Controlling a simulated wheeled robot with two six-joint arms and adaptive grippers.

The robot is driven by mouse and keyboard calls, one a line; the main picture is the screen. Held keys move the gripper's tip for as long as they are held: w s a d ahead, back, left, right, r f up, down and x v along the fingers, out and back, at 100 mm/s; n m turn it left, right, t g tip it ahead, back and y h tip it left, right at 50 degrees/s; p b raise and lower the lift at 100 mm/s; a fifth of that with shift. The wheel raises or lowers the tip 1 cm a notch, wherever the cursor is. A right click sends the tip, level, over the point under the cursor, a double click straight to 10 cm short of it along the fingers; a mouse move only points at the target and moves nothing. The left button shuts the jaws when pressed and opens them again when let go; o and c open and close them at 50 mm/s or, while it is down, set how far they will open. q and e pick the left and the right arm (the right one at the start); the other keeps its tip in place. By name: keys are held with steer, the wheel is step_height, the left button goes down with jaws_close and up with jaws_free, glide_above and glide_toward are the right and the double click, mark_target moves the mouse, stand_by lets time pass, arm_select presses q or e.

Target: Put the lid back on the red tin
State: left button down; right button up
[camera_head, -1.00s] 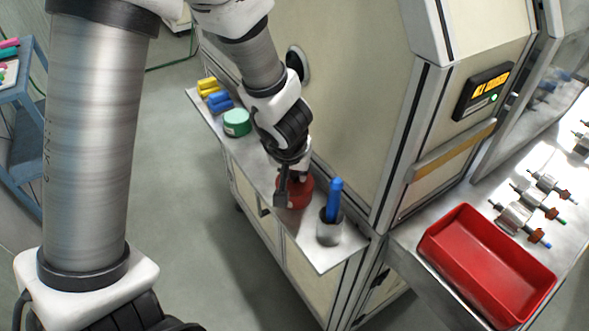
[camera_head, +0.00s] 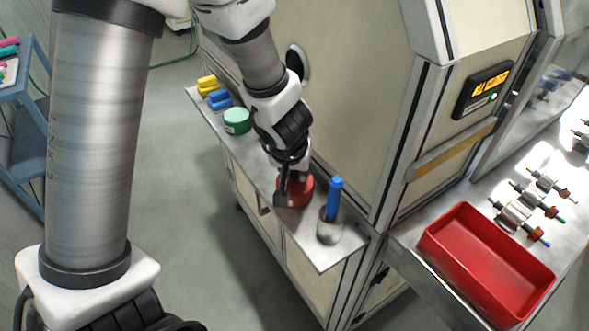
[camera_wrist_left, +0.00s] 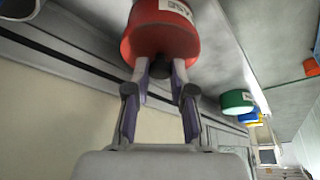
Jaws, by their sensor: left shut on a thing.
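The red tin (camera_head: 304,192) stands on the narrow metal shelf, between the green tin and the blue-handled tool in its cup. In the left wrist view the red tin (camera_wrist_left: 165,38) fills the top middle, with part of a white label visible. My left gripper (camera_head: 291,186) is over the tin, pointing down. In the left wrist view its fingers (camera_wrist_left: 160,72) are shut on the dark knob (camera_wrist_left: 159,71) of the lid, right against the tin's red end. The lid's rim is hard to tell from the tin, so I cannot tell whether it is fully seated. My right gripper is out of view.
A green tin (camera_head: 237,121) and blue and yellow pieces (camera_head: 219,99) sit further back on the shelf. A metal cup (camera_head: 329,231) with a blue-handled tool (camera_head: 334,198) stands close beside the red tin. The machine wall (camera_head: 350,100) rises behind. A red tray (camera_head: 488,262) is at right.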

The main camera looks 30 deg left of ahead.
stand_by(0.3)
arm_select(q)
steer(key=shift+c, duration=2.2)
jaws_free()
step_height(320, 180, up, 7)
steer(key=p, duration=0.8)
jaws_close()
